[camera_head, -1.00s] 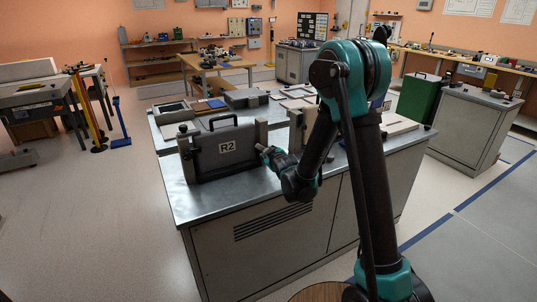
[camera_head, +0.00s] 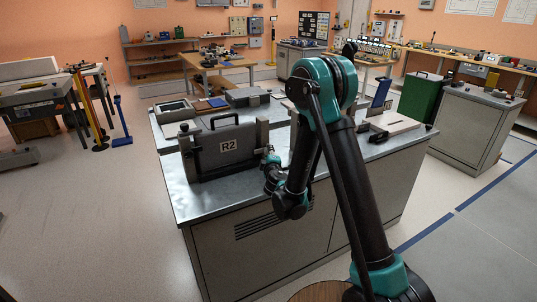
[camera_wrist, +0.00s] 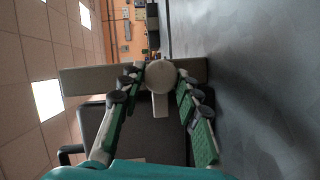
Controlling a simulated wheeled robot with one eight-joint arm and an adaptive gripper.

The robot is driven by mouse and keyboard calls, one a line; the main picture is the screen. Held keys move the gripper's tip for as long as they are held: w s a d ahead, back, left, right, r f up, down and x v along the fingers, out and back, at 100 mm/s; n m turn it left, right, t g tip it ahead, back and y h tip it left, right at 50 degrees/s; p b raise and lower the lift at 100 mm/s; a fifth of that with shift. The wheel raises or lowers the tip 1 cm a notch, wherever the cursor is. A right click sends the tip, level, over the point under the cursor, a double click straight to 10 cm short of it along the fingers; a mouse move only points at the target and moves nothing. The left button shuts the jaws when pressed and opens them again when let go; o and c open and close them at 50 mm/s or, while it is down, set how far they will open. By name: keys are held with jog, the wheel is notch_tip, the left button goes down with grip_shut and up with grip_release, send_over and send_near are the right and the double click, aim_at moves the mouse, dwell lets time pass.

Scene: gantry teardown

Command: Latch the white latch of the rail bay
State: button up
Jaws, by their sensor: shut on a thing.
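A dark case marked R2 (camera_head: 228,152) with a top handle stands upright between two grey posts on the metal bench. My gripper (camera_head: 268,160) is at the right post (camera_head: 262,131), low on its near side. In the wrist view my gripper (camera_wrist: 160,85) has its two green-padded fingers closed in on a round white latch knob (camera_wrist: 160,74). A short pale tab (camera_wrist: 160,106) shows at the knob, in front of the grey post (camera_wrist: 85,79). The dark case (camera_wrist: 130,130) shows behind the fingers. In the head view my gripper hides the latch.
The metal bench top (camera_head: 190,200) is bare in front of the case. A grey box (camera_head: 247,97) and a screen unit (camera_head: 175,111) stand behind it.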

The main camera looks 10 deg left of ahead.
dwell(0.3)
jog(key=o, duration=1.2)
jog(key=shift+c, duration=0.2)
jog(key=o, duration=0.4)
notch_tip(320, 180, up, 6)
jog(key=shift+r, duration=0.2)
jog(key=shift+d+r, duration=0.15)
jog(key=shift+r, duration=0.4)
jog(key=shift+d+r, duration=0.15)
jog(key=shift+r, duration=0.4)
jog(key=c, duration=0.4)
jog(key=shift+a+r, duration=0.2)
jog(key=shift+r, duration=0.5)
